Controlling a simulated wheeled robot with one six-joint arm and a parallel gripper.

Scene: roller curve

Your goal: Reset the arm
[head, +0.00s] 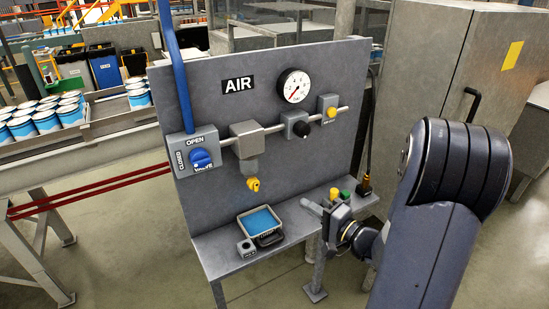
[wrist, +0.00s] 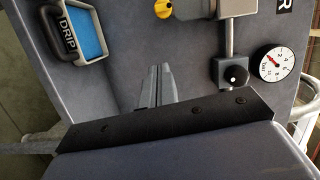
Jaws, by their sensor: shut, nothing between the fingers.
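My arm (head: 440,215) comes in from the right in the head view and bends down to the wrist by the right end of the panel's shelf. My gripper (head: 312,207) is in front of the grey air panel (head: 225,115), above the right part of the shelf. In the wrist view my gripper (wrist: 160,70) has its two fingers together, with nothing between them. The fingers point toward the panel and look clear of its fittings. My wrist hides part of the shelf's right end.
The panel carries a blue valve knob (head: 201,158), a gauge (head: 294,86), a black knob (head: 300,129) and a yellow-tipped drain (head: 253,184). A blue-filled drip tray (head: 279,236) sits on the shelf (head: 225,257). A grey cabinet (head: 415,80) stands behind, right.

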